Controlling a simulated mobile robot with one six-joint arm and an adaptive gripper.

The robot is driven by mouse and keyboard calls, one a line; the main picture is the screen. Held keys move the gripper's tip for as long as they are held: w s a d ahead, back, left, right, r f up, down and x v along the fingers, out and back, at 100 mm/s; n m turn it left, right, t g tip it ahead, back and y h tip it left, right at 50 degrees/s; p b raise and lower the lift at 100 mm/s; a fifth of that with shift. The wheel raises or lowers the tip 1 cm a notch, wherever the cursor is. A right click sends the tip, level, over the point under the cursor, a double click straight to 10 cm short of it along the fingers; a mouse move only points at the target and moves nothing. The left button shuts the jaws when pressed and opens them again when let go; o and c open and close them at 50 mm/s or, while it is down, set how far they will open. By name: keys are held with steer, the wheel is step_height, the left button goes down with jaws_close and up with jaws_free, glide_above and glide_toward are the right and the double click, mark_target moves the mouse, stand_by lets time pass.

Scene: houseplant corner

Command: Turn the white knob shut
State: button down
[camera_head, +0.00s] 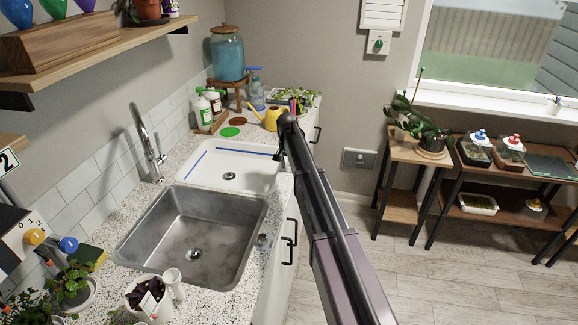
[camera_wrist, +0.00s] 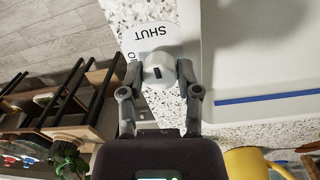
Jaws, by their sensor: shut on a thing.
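The white knob (camera_wrist: 160,66) shows in the wrist view between the two fingers of my gripper (camera_wrist: 160,78), which is shut on it. The knob has a short dark mark on its face. A white plate (camera_wrist: 153,42) behind the knob carries the word SHUT and part of another label, mostly hidden by a finger. In the head view my gripper (camera_head: 282,148) is at the right edge of the white sink basin (camera_head: 211,174). The knob is hidden there behind my arm.
The steel sink (camera_head: 194,240) is in front of the white basin. A yellow watering can (camera_head: 271,120) stands on the counter just beyond my gripper, also seen in the wrist view (camera_wrist: 248,163). Plant shelves (camera_head: 402,207) stand to the right. The floor between is clear.

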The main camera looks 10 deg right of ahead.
steer(key=shift+s, duration=0.1)
steer(key=shift+c, duration=1.5)
jaws_free()
